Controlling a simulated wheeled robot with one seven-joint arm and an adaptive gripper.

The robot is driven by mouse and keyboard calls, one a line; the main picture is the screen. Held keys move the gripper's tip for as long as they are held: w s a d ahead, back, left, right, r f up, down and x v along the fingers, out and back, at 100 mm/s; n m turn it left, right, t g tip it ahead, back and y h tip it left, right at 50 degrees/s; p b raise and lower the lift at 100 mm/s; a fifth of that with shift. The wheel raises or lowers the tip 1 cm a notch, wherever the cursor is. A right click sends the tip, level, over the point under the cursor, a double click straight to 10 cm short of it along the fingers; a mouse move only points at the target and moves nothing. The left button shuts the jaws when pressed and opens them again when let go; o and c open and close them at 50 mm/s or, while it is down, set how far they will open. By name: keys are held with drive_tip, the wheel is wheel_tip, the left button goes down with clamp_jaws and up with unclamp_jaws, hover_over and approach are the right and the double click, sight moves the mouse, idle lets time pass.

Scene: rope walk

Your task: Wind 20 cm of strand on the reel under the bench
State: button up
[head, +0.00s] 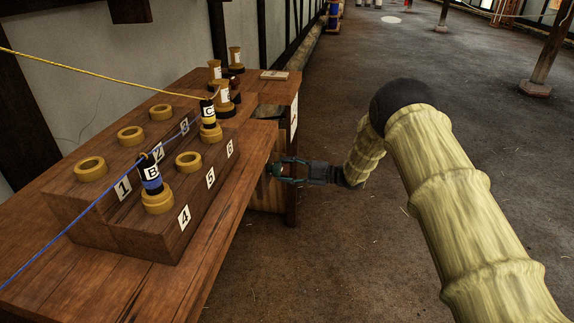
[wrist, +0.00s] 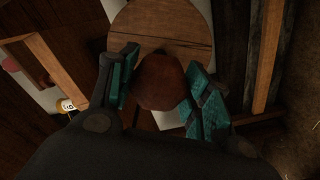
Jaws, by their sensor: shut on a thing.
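My gripper (head: 276,171) is low at the right side of the wooden bench (head: 240,180), beside its edge. In the wrist view my gripper (wrist: 160,88) has its teal pads closed on a brown rounded knob (wrist: 160,82). Behind the knob is a round wooden disc (wrist: 160,20), which looks like the face of the reel. The knob covers part of the disc. In the head view the bench and my gripper hide the reel, and I cannot make out any strand on it.
On the bench stands a stepped block with numbered ring sockets. Bobbin B (head: 151,176) with blue strand is near 4, and bobbin C (head: 209,115) with yellow strand is near 6. More bobbins (head: 217,80) stand behind. The floor (head: 330,250) to the right is clear.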

drive_tip(key=m+p, duration=0.2)
drive_tip(key=m, duration=0.3)
drive_tip(key=shift+m+p, duration=0.3)
drive_tip(key=shift+p, duration=0.05)
drive_tip(key=shift+f, duration=0.1)
drive_tip(key=o, duration=1)
drive_tip(key=shift+o, duration=0.2)
drive_tip(key=s+d, duration=0.2)
drive_tip(key=d, duration=0.9)
drive_tip(key=shift+s+d, duration=0.2)
drive_tip(key=shift+d, duration=0.2)
